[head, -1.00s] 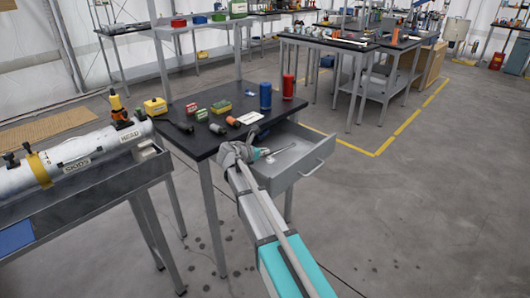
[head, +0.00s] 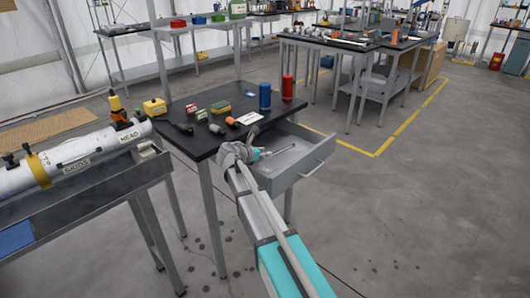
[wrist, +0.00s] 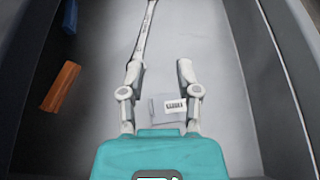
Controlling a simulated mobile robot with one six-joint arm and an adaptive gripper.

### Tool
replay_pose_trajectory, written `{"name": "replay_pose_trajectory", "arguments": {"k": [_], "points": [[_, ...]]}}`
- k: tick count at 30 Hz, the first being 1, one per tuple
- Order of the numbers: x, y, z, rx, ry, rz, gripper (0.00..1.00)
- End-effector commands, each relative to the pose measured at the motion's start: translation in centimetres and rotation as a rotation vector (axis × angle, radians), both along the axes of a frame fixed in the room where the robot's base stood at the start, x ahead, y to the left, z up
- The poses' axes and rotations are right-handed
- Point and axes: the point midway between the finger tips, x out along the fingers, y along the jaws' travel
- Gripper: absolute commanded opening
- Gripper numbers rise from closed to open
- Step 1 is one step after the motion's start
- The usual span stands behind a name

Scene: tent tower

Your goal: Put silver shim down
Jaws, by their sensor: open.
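A small flat silver-grey piece with a white label, which looks like the silver shim (wrist: 157,108), shows in the wrist view. It appears to lie on the floor of the open drawer (head: 312,166), between and behind my fingertips. My gripper (wrist: 159,68) is open, its two fingers apart with nothing clasped between the tips. In the head view my arm reaches over the drawer's near left side, and the shim is hidden there.
A wrench (wrist: 146,32) lies ahead in the drawer and an orange-brown block (wrist: 60,87) at the left. Drawer walls flank my gripper. The dark tabletop (head: 205,148) above holds several small parts, a blue can (head: 265,97) and a red can (head: 287,88).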

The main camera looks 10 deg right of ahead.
Motion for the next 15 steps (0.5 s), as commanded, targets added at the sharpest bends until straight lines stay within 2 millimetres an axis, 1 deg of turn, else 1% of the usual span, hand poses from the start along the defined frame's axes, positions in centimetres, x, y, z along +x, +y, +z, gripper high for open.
{"name": "replay_pose_trajectory", "arguments": {"k": [6,15], "points": [[0.0,0.1,1.3,0.002,0.000,0.001,0.43],[-2.9,3.9,3.3,-0.001,0.000,0.002,0.43]]}}
